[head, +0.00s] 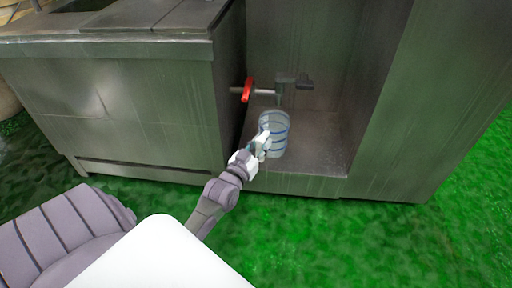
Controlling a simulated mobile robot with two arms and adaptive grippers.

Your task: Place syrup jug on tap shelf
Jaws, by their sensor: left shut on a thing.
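The syrup jug (275,129) is a clear, pale vessel with blue bands. It is upright in the recess, over the tap shelf (322,150), a flat grey metal ledge. I cannot tell whether its base touches the shelf. My left gripper (264,143) is shut on the jug's near left side and hides part of it. The tap (279,93) with a red handle (248,89) sticks out above and behind the jug. My right gripper is not in view.
A grey metal cabinet (140,115) stands left of the recess, and a tall metal side wall (425,110) bounds it at right. The shelf is bare right of the jug. Green ground (350,245) lies in front.

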